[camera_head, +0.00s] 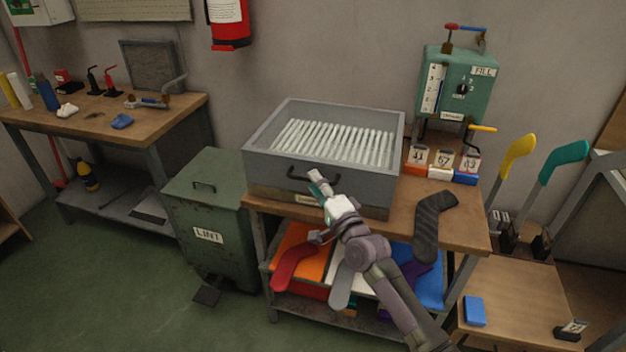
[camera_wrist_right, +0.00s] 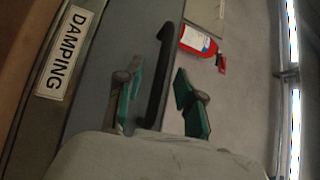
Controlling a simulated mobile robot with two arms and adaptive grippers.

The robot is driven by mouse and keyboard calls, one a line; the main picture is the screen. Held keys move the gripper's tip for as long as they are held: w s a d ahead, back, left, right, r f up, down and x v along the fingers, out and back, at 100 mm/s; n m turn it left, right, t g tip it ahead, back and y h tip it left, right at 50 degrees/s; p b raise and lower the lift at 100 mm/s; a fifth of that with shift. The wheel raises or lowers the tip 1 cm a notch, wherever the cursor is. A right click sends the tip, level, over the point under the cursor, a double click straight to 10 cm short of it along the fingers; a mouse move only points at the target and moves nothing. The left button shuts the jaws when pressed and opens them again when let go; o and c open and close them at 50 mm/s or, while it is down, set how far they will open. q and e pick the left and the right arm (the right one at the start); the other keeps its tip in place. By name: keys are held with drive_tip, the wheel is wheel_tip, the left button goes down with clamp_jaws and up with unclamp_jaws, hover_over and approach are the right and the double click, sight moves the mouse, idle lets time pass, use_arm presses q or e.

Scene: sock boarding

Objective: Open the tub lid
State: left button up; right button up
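The grey damping tub (camera_head: 370,182) stands on the wooden bench, with rows of white ribs (camera_head: 335,142) showing inside its top. A black bar handle (camera_head: 298,175) is on its front face, above a small label. My right gripper (camera_head: 318,186) is at the front of the tub, at the right end of the handle. In the right wrist view the handle (camera_wrist_right: 158,80) runs between the two spread green-padded fingers, with gaps on both sides. The right gripper is open and holds nothing. The tub's DAMPING label (camera_wrist_right: 65,52) shows there too. My left gripper is out of view.
A green LINT bin (camera_head: 208,205) stands left of the bench. A dark striped sock board (camera_head: 433,225) lies on the bench right of my arm. Numbered blocks (camera_head: 440,165) and a green FILL box (camera_head: 458,85) are right of the tub.

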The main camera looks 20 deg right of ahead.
drive_tip(key=shift+x, duration=1)
clamp_jaws()
